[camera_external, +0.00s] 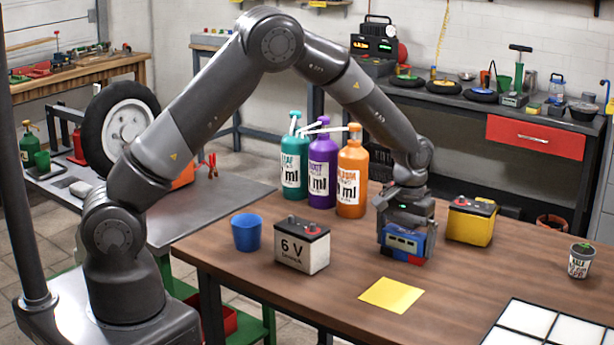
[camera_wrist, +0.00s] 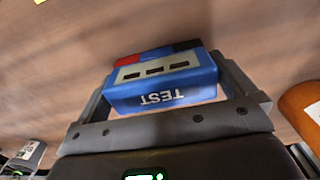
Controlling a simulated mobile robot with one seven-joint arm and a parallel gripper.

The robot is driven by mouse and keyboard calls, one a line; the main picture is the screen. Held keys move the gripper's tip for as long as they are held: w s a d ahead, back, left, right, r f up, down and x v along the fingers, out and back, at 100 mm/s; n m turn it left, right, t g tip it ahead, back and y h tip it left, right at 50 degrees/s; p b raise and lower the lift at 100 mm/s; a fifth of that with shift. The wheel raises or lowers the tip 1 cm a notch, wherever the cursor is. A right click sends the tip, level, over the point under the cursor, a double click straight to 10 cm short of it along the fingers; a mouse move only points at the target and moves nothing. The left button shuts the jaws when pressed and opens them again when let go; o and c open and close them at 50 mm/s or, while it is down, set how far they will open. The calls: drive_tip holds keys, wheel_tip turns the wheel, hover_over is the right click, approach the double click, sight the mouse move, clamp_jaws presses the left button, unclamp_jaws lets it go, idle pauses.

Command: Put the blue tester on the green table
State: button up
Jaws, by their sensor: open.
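The blue tester (camera_external: 402,241), a small box with red and black parts, sits on the brown wooden table below my gripper (camera_external: 408,218). In the wrist view the tester (camera_wrist: 162,88), lettered TEST, lies between the two fingers of my open gripper (camera_wrist: 172,80). A gap shows between the tester and the right finger; whether the left finger touches it I cannot tell. No green tabletop is plain to see; a grey-topped table (camera_external: 235,196) at the left has green legs under it.
A yellow sheet (camera_external: 391,295) lies in front of the tester.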

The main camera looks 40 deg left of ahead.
sight(406, 232)
wheel_tip(406, 232, up, 11)
drive_tip(key=shift+r, duration=0.2)
drive_tip(key=s+a+r+t+h, duration=0.1)
drive_tip(key=s+a+r, duration=0.4)
drive_tip(key=a+r, duration=0.4)
drive_tip(key=s+a+r+t, duration=0.2)
drive_tip(key=s+a+r, duration=0.4)
drive_tip(key=a, duration=0.5)
drive_tip(key=s+a+t, duration=0.1)
drive_tip(key=s+a, duration=0.4)
drive_tip(key=s, duration=0.3)
drive_tip(key=s+a+r+t+y, duration=0.1)
drive_tip(key=s+a, duration=0.5)
drive_tip(key=s, duration=0.3)
drive_tip(key=shift+t, duration=0.3)
